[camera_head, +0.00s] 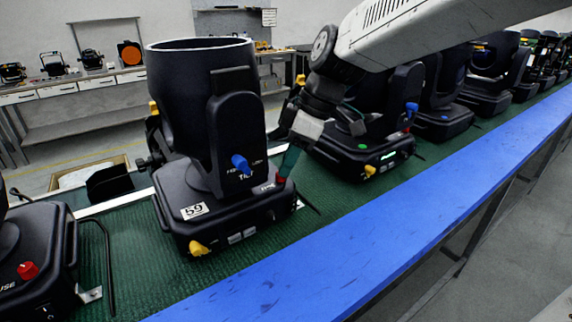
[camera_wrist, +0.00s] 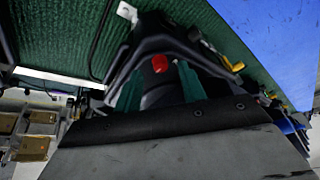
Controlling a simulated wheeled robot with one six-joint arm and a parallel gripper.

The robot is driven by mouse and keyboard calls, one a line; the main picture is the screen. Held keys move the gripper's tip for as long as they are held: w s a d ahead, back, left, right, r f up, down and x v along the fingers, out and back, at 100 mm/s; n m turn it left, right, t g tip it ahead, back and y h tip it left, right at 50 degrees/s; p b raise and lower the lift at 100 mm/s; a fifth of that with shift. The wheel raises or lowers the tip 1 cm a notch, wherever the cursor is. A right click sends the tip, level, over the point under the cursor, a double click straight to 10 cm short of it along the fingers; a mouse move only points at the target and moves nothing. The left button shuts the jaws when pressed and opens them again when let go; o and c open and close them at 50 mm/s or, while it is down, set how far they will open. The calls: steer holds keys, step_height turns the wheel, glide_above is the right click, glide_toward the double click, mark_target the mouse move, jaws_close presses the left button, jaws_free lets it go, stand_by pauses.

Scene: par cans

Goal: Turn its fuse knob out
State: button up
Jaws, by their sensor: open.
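The nearest par can (camera_head: 206,110), black with a number 59 label, stands upright on the green belt. In the wrist view the red knob (camera_wrist: 160,63) shows between my two green fingers. My gripper (camera_head: 286,168) points down at this corner, its fingertips close to the knob. The fingers stand apart on either side of the knob in the wrist view (camera_wrist: 160,78). Contact with the knob cannot be told.
Can 59 also has a blue knob (camera_head: 240,165) and a yellow knob (camera_head: 198,248). Another black base with a red fuse knob (camera_head: 28,271) is at the left. More cans stand close behind my gripper. A blue rail (camera_head: 400,215) borders the belt.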

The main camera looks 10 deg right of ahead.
steer(key=shift+x, duration=1.05)
jaws_close()
steer(key=m, duration=0.1)
steer(key=m+t, duration=0.1)
steer(key=m, duration=0.1)
steer(key=shift+s+a+m, duration=0.1)
steer(key=shift+s+m, duration=0.1)
steer(key=shift+m, duration=0.1)
steer(key=shift+s+a+m+t+h, duration=0.1)
steer(key=shift+m+t+h, duration=0.6)
steer(key=shift+m, duration=1.1)
jaws_free()
